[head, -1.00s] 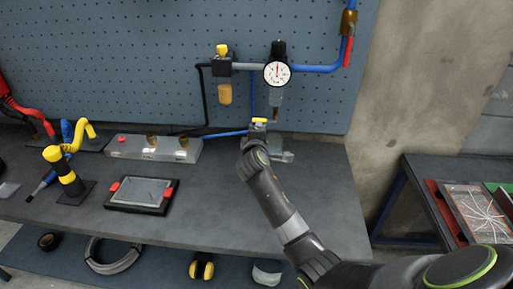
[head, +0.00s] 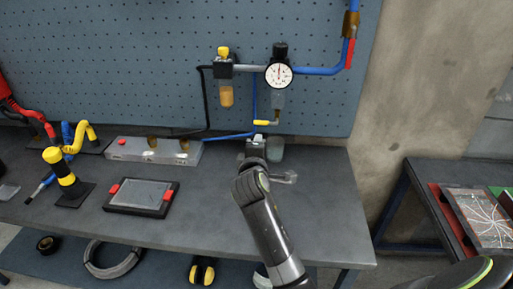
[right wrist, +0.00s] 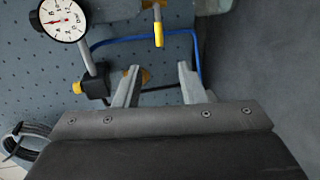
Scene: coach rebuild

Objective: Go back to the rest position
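My right gripper (right wrist: 157,82) is open in the right wrist view, its two fingers apart with nothing between them. In the head view it is at the end of the right arm (head: 258,148), over the back of the workbench (head: 310,215), just below the yellow-handled valve (head: 262,122). The valve also shows beyond the fingertips in the right wrist view (right wrist: 158,28), apart from them. The pressure gauge (head: 279,74) is on the pegboard above; it shows at upper left in the right wrist view (right wrist: 63,20). My left gripper is not in view.
A grey block with brass fittings (head: 130,150), a black-framed tablet (head: 142,195) and a yellow-black tool on a stand (head: 66,178) are on the bench at left. The bench's right front is clear.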

